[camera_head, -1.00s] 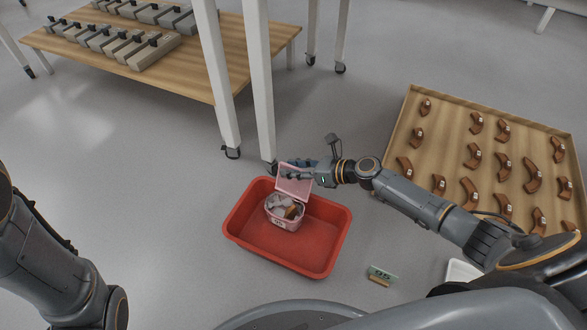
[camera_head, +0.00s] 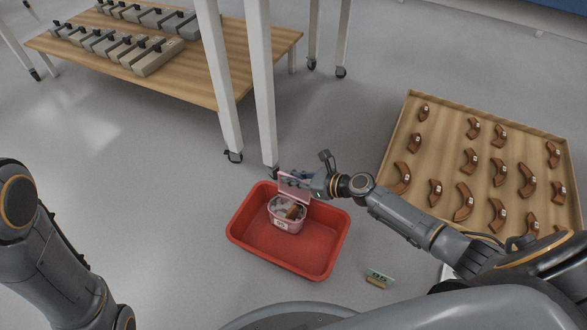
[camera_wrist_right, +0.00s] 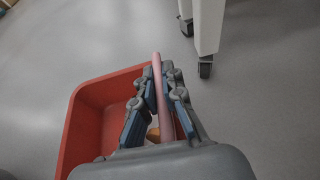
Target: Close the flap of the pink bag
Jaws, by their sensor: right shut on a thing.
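The pink bag (camera_head: 285,225) stands in the red tray, with a white label on its front and grey and brown sherds (camera_head: 292,210) inside. Its pink flap (camera_head: 293,182) stands raised at the back of the opening, tilted up. My right gripper (camera_head: 293,180) is at the flap, and in the right wrist view the flap (camera_wrist_right: 158,75) shows edge-on between the fingers of the gripper (camera_wrist_right: 160,90), which are shut on it. The fingers partly cover the flap in the head view. My left arm shows at the left edge; its gripper is out of view.
The red tray (camera_head: 318,258) has free floor inside, right of the bag. White table legs (camera_head: 262,100) stand just behind it. A wooden tray (camera_head: 400,125) of brown sherds lies at the right.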

